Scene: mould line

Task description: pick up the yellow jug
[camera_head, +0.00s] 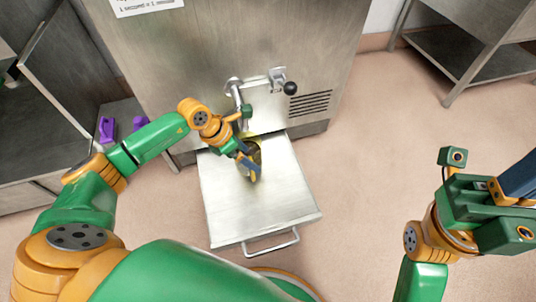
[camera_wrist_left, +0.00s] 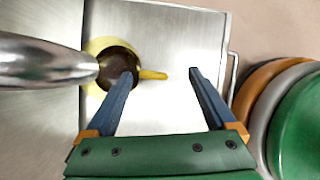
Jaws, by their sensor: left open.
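The yellow jug (camera_head: 256,153) stands on the steel shelf (camera_head: 225,205) below the machine's spout, partly hidden by my left gripper (camera_head: 250,167). In the left wrist view the jug (camera_wrist_left: 95,46) is seen from above, with dark brown contents and the metal spout over it. Its yellow handle (camera_wrist_left: 153,75) points right and appears between the open fingertips of my left gripper (camera_wrist_left: 160,75). One finger overlaps the jug's dark opening in the picture. I cannot tell whether the fingers touch the jug. My right gripper (camera_head: 518,182) is at the right edge, partly cut off, away from the jug.
The steel machine (camera_head: 215,45) stands behind the shelf, with a black-knobbed lever (camera_head: 290,88) above it. Purple items (camera_head: 106,129) lie at left. A steel table (camera_head: 470,50) stands at upper right. The floor right of the shelf is clear.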

